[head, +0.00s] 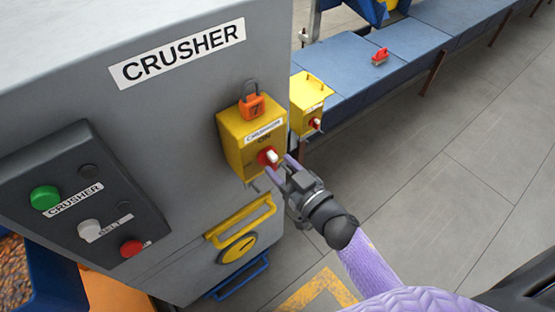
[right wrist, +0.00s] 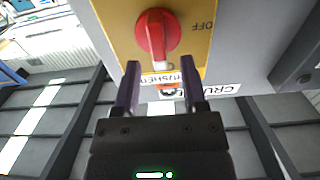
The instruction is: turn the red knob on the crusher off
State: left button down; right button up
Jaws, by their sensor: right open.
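The crusher (head: 190,90) is a large grey cabinet at the left in the head view. Its yellow switch box (head: 232,128) carries a red knob (head: 265,157) with a white grip mark, below the word ON. In the right wrist view the red knob (right wrist: 158,34) sits on the yellow plate (right wrist: 196,50), with OFF printed to its right. My right gripper (head: 279,168) is open, its two purple fingers pointing at the box. In the wrist view the fingertips (right wrist: 159,72) are just short of the knob, apart from it. My left gripper is out of view.
An orange padlock (head: 254,106) hangs on top of the switch box. A dark panel (head: 85,195) with green, white and red buttons is at the left. A yellow handle (head: 240,220) sits below the box. A second yellow box (head: 308,92) stands behind, by the blue conveyor (head: 400,60).

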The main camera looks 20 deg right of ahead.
aim_at(270, 160)
jog(key=shift+x, duration=1.15)
grip_shut()
